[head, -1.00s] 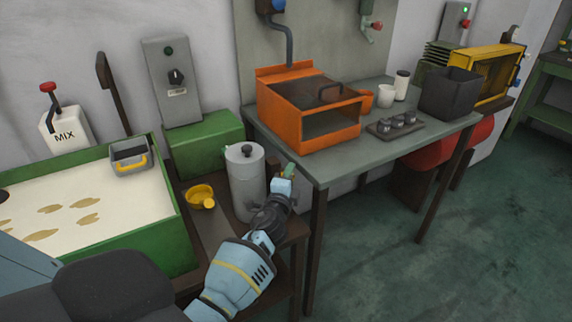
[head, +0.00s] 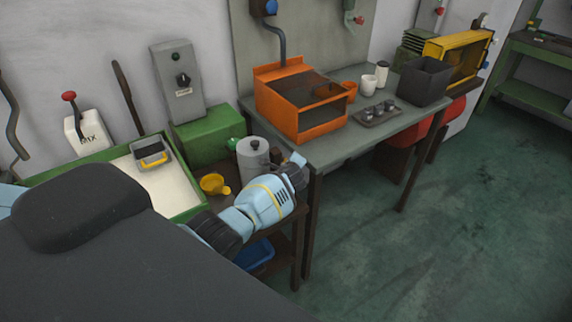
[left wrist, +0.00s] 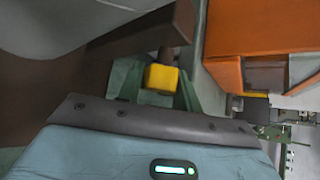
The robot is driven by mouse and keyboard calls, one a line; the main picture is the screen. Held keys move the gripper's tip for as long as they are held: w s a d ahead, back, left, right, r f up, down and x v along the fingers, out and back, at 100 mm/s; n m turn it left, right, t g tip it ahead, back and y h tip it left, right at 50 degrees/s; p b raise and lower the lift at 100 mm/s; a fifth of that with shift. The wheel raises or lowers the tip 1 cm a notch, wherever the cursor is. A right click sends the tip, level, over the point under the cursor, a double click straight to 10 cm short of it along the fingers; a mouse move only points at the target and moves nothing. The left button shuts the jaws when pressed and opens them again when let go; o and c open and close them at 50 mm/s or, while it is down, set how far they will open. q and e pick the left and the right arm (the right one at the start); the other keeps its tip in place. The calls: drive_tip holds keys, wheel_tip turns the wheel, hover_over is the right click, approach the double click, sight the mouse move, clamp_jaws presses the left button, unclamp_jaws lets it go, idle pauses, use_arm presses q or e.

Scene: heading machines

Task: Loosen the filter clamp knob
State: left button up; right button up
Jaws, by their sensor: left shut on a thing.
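A yellow block-shaped knob (left wrist: 161,78) on a short dark stem shows in the left wrist view, between the green fingers of my left gripper (left wrist: 158,88). The gripper is shut on it. The stem meets a dark brown bar (left wrist: 150,35). In the head view my left gripper (head: 298,161) is at the right side of the grey lidded canister (head: 254,162), by the bench corner. The knob is hidden there. I cannot tell from these views how the knob joins the canister. My right gripper is not in view.
The orange box (head: 302,103) stands on the grey bench (head: 335,142), close to the gripper. A yellow cup (head: 214,184) is left of the canister. The green-rimmed tray (head: 186,214) is further left. The floor (head: 420,230) at right is clear.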

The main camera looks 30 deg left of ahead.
use_arm(q)
drive_tip(key=shift+w+a+r+m+g, duration=0.1)
drive_tip(key=shift+r+m+g, duration=0.05)
drive_tip(key=shift+m+g, duration=0.4)
drive_tip(key=shift+m+g+y, duration=0.25)
drive_tip(key=shift+g+y, duration=0.05)
drive_tip(key=shift+g, duration=0.35)
drive_tip(key=shift+f+m+g+b, duration=0.25)
drive_tip(key=shift+m+g+b, duration=0.3)
drive_tip(key=shift+g, duration=0.25)
drive_tip(key=shift+s+r+m+g+y, duration=0.1)
drive_tip(key=shift+s+m+g+y, duration=0.15)
drive_tip(key=shift+g+y, duration=0.2)
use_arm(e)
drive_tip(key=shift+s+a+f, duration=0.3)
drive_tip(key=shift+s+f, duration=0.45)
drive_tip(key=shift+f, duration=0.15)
use_arm(q)
drive_tip(key=o, duration=0.7)
